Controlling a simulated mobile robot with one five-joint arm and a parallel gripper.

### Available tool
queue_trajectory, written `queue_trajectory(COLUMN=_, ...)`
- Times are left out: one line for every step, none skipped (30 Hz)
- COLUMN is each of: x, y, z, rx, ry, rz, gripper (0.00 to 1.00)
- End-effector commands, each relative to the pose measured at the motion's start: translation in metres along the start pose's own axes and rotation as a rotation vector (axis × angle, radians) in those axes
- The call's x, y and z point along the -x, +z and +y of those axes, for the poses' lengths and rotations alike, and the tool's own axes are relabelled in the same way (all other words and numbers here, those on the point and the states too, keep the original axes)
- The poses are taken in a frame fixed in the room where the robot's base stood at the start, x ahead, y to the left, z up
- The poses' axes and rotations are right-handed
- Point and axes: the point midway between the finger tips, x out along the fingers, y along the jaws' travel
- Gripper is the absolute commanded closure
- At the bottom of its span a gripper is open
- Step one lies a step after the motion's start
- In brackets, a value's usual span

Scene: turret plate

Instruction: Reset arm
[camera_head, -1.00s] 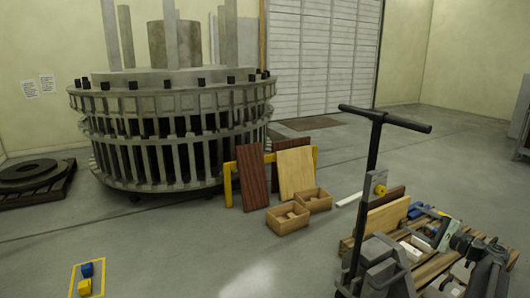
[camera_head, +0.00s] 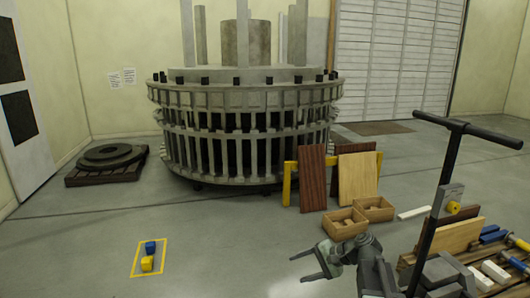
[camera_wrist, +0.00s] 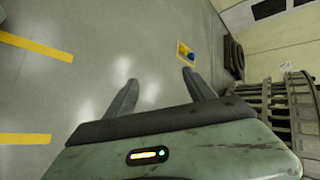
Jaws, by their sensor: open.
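My gripper (camera_head: 298,268) is open and empty, low in the head view, left of the hand truck with the black T-handle. Its two fingers point left and are spread apart. In the wrist view the gripper (camera_wrist: 160,77) shows two dark fingers with bare grey floor between and beyond them. Nothing is between the fingers. Part of my arm (camera_head: 372,268) shows behind the gripper, to its right.
A black T-handle (camera_head: 448,180) rises beside a wooden pallet (camera_head: 505,268) carrying tools at right. Boxes (camera_head: 374,209) and boards (camera_head: 357,176) stand near the round turret structure (camera_head: 240,150). A blue block (camera_head: 150,247) and yellow block (camera_head: 147,264) sit within a yellow floor square. Floor between is clear.

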Motion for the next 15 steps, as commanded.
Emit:
queue_trajectory(x=-0.022, y=0.026, z=0.009, rx=0.064, ry=0.083, rz=-0.018, gripper=0.37)
queue_trajectory(x=-0.032, y=0.038, z=0.016, rx=0.104, ry=0.137, rz=-0.023, gripper=0.37)
queue_trajectory(x=-0.043, y=0.052, z=0.027, rx=0.159, ry=0.21, rz=-0.029, gripper=0.37)
queue_trajectory(x=-0.05, y=0.062, z=0.036, rx=0.204, ry=0.269, rz=-0.033, gripper=0.37)
queue_trajectory(x=-0.055, y=0.072, z=0.046, rx=0.249, ry=0.329, rz=-0.036, gripper=0.37)
queue_trajectory(x=-0.058, y=0.08, z=0.059, rx=0.304, ry=0.404, rz=-0.036, gripper=0.37)
queue_trajectory(x=-0.058, y=0.084, z=0.069, rx=0.343, ry=0.458, rz=-0.034, gripper=0.37)
queue_trajectory(x=-0.056, y=0.087, z=0.079, rx=0.378, ry=0.51, rz=-0.032, gripper=0.37)
queue_trajectory(x=-0.05, y=0.088, z=0.092, rx=0.421, ry=0.579, rz=-0.026, gripper=0.37)
queue_trajectory(x=-0.044, y=0.088, z=0.102, rx=0.45, ry=0.628, rz=-0.021, gripper=0.37)
queue_trajectory(x=-0.035, y=0.085, z=0.113, rx=0.475, ry=0.679, rz=-0.012, gripper=0.37)
queue_trajectory(x=-0.023, y=0.082, z=0.126, rx=0.506, ry=0.744, rz=-0.005, gripper=0.37)
queue_trajectory(x=-0.014, y=0.079, z=0.135, rx=0.53, ry=0.795, rz=-0.001, gripper=0.37)
queue_trajectory(x=-0.004, y=0.076, z=0.144, rx=0.557, ry=0.845, rz=-0.001, gripper=0.37)
queue_trajectory(x=0.008, y=0.072, z=0.153, rx=0.596, ry=0.913, rz=-0.004, gripper=0.37)
